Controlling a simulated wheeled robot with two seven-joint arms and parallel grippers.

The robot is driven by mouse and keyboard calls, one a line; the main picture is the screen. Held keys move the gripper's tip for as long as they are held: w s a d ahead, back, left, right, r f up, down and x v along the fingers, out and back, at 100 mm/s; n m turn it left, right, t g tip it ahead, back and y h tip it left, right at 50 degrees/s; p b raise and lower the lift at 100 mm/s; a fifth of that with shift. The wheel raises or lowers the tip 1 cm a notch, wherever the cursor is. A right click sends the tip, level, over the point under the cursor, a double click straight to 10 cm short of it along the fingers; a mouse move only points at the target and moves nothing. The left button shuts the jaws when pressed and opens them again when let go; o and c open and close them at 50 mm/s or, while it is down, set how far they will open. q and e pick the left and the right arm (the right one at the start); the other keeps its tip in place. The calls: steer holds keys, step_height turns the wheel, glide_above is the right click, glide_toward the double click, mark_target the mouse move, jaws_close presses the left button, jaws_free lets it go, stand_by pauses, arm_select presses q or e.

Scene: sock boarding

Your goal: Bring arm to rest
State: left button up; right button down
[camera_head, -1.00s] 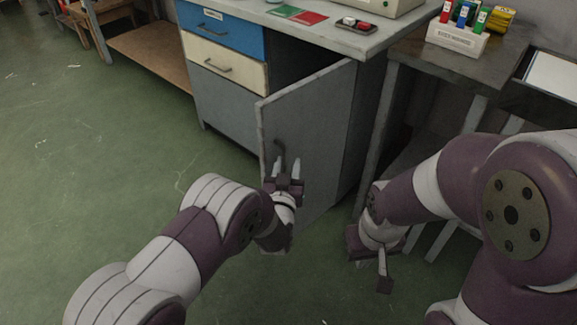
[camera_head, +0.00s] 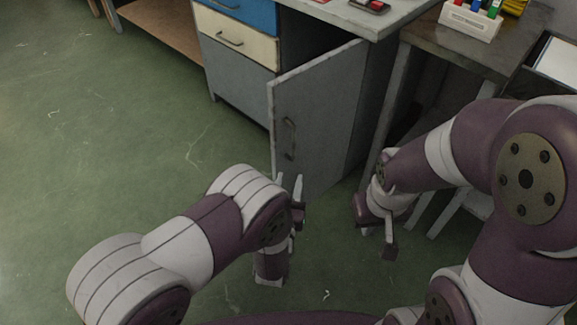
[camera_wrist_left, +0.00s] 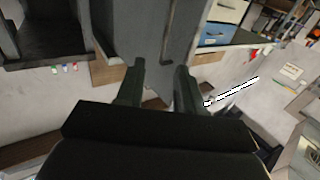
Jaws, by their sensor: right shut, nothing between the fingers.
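My left gripper (camera_head: 289,184) is open and empty in the head view, just below and in front of the open grey cabinet door (camera_head: 330,105). Its fingers point up in the picture, apart from the door handle (camera_head: 289,138). The left wrist view shows a gap between the two fingers (camera_wrist_left: 160,68), with the grey door beyond them. My right gripper (camera_head: 390,250) hangs low at the right, pointing down, shut and empty. Its fingers are small and partly hidden by the wrist.
The cabinet has a blue drawer (camera_head: 245,12), a cream drawer (camera_head: 236,40) and a worktop (camera_head: 345,16). A dark side table (camera_head: 465,55) bears a white holder (camera_head: 468,22) with coloured items. Green floor (camera_head: 110,180) is clear at the left.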

arm_select(q)
steer(key=s+a+f+m+g+y, duration=0.1)
steer(key=s+a+f+g, duration=0.1)
steer(key=s+f+g, duration=0.7)
steer(key=s+a+r+g+y, duration=0.1)
steer(key=s+a+r+g, duration=0.35)
steer(key=a, duration=0.25)
steer(key=s+a+r+g+y, duration=0.2)
steer(key=s+a+r+g, duration=0.15)
steer(key=a+r, duration=0.2)
steer(key=w+a+r+n, duration=0.2)
steer(key=a+r+n, duration=0.1)
steer(key=a+r, duration=0.35)
step_height(320, 180, up, 33)
steer(key=p, duration=3.4)
steer(key=shift+a+f+t, duration=0.15)
steer(key=shift+a+t, duration=0.25)
